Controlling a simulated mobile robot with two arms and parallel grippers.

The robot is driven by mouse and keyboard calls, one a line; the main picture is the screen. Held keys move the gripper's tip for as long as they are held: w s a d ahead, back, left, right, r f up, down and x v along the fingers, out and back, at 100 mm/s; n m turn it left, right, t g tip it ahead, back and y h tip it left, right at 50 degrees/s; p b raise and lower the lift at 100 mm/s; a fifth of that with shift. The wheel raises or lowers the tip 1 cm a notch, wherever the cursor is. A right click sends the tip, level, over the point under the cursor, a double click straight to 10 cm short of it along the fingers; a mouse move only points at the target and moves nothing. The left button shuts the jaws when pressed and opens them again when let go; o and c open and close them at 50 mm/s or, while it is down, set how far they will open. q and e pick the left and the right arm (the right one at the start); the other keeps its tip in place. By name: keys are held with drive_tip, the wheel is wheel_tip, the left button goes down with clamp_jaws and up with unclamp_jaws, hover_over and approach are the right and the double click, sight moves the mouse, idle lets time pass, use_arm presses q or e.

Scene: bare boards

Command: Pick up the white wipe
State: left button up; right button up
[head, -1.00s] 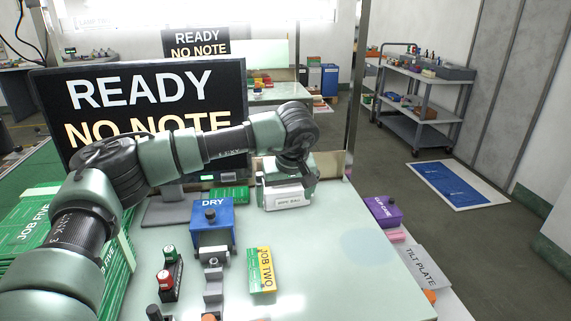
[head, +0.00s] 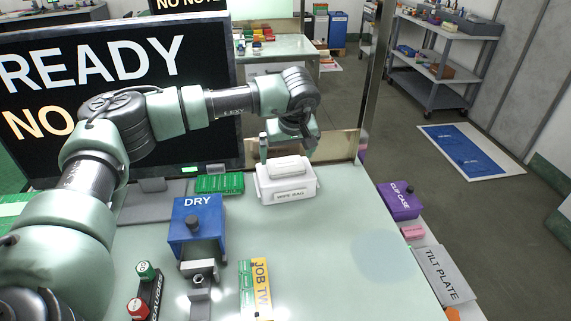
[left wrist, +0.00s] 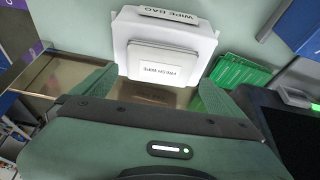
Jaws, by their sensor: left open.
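The white wipe (head: 288,165) is a flat pale block lying on top of the white box labelled WIPE BAG (head: 264,190), at the back of the pale table. In the left wrist view the wipe (left wrist: 150,56) carries a small upside-down label that seems to read FRESH WIPE. My left gripper (head: 289,147) is open and empty, just above and behind the wipe. In the left wrist view its two green fingers (left wrist: 157,84) point towards the wipe's near corners, one on each side. Contact with the wipe cannot be made out. My right gripper is not in view.
A green tray (head: 219,184) sits left of the bag. A blue DRY box (head: 197,222) and a JOB TWO block (head: 262,285) stand in front. A monitor (head: 200,100) stands behind my left arm. A purple CLIP CASE (head: 399,201) lies right. The table's right side is clear.

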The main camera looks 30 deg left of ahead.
sight(285, 163)
use_arm(q)
drive_tip(key=x, duration=0.3)
drive_tip(key=shift+d, duration=0.1)
drive_tip(key=shift+w+f, duration=0.15)
drive_tip(key=shift+f, duration=0.3)
drive_tip(key=c, duration=1.1)
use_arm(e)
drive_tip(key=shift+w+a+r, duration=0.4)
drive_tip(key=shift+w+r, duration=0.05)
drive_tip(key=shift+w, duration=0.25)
use_arm(q)
drive_tip(key=shift+r, duration=0.15)
drive_tip(key=shift+r, duration=0.6)
wheel_tip(285, 163, up, 19)
drive_tip(key=shift+f+b, duration=0.15)
drive_tip(key=shift+b, duration=0.45)
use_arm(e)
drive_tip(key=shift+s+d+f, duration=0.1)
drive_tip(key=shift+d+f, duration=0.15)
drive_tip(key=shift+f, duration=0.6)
